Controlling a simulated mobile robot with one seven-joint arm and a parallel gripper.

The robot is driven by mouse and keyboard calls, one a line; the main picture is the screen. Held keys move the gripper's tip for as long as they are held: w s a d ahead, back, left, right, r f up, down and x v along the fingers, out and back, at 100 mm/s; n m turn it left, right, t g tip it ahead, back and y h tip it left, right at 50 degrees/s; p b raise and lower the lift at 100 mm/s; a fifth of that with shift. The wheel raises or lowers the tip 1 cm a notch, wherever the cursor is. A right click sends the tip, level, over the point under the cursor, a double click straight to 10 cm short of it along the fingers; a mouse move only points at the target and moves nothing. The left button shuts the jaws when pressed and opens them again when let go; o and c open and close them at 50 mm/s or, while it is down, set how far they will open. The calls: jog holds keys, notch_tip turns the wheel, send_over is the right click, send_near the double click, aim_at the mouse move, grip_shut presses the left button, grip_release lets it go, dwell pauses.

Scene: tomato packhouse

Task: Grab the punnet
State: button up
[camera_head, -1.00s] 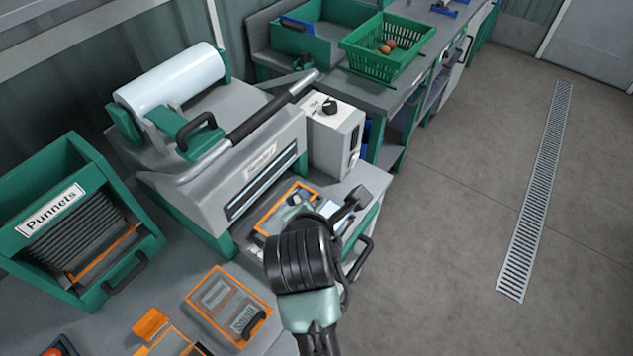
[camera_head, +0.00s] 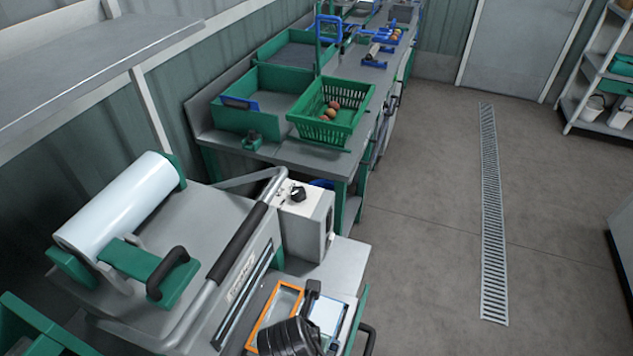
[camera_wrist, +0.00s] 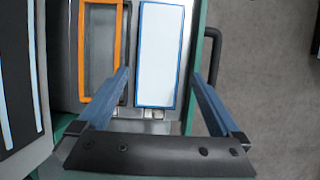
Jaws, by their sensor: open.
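My gripper (camera_wrist: 160,72) is open, its two blue fingers spread over a white rectangular panel with a blue rim (camera_wrist: 160,50) in the wrist view. I cannot tell whether a clear punnet lies on that panel. Nothing is visibly held. An orange-rimmed rectangular slot (camera_wrist: 102,45) lies just left of the panel, and the left finger overlaps its edge. In the head view, the orange-rimmed slot (camera_head: 262,322) and the white panel (camera_head: 328,315) lie at the front of the sealing machine, with my black wrist covering their near part.
The sealing machine (camera_head: 215,235) with its film roll (camera_head: 120,205) and long bar handle stands at left. A control box (camera_head: 305,222) is behind the slot. A green basket (camera_head: 330,112) holds several round reddish items on the farther bench.

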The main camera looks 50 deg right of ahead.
jog(key=shift+p+x, duration=0.4)
jog(key=shift+x, duration=3.25)
jog(key=shift+w, duration=0.15)
jog(key=shift+r, duration=0.1)
jog(key=c, duration=1.1)
